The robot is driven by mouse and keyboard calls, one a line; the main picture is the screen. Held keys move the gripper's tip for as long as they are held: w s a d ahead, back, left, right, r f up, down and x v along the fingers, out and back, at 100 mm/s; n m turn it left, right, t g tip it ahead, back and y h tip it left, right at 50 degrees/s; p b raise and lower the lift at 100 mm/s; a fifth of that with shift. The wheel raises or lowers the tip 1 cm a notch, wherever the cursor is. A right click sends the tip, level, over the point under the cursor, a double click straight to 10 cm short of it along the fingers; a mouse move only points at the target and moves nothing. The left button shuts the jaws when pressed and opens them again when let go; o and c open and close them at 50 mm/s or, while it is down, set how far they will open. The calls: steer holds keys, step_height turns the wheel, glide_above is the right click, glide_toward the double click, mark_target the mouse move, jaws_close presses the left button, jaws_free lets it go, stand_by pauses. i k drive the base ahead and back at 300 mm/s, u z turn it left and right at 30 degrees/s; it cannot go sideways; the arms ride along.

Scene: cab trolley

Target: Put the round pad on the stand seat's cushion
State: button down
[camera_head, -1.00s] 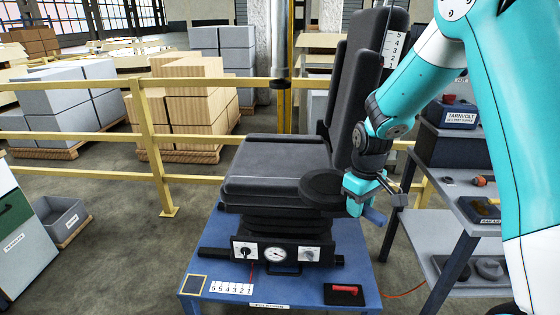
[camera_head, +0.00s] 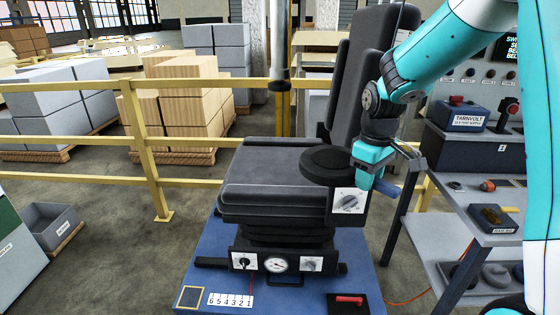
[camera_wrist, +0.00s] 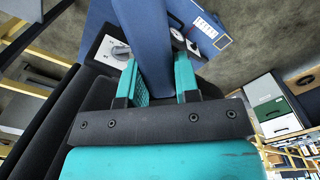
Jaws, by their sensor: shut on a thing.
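My gripper (camera_head: 376,178) is shut on the blue handle (camera_head: 386,188) of the round pad (camera_head: 328,165), a flat dark disc. The handle also shows between the teal fingers in the wrist view (camera_wrist: 148,50). The pad is held roughly level at the right side of the stand seat's black cushion (camera_head: 262,178), in front of the backrest (camera_head: 362,75). It overlaps the cushion's right edge in the picture and appears raised above it. The exact gap is hard to tell. The disc itself cannot be made out in the wrist view.
A knob panel (camera_head: 349,202) is on the seat's right side, below the pad. The seat stands on a blue platform (camera_head: 218,285). A grey shelf unit (camera_head: 480,230) with several items is at the right. Yellow rails (camera_head: 190,181) run behind. The cushion's top is clear at left.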

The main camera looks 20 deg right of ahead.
mark_target(288, 169)
steer(key=i, duration=1.3)
